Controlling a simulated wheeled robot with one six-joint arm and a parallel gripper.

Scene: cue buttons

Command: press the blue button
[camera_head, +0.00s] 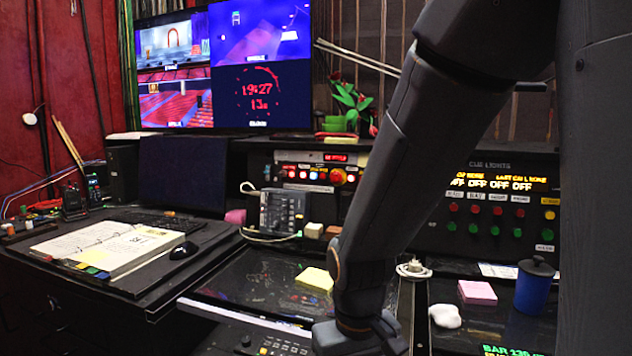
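The cue lights panel (489,246) stands at the right, with rows of small red buttons (476,209), green buttons (496,231) and a yellow button (549,214). My arm comes down from the top right to the bottom middle, over the desk. Its wrist reaches the bottom edge of the picture, and my gripper's fingers do not show.
Yellow notes (315,279), a pink note block (478,292), a blue cup with a dark lid (534,290) and a white crumpled item (445,316) lie near the arm. A grey phone-like keypad (283,211), open binder (110,246) and mouse (184,250) are further left. A monitor (225,68) stands behind.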

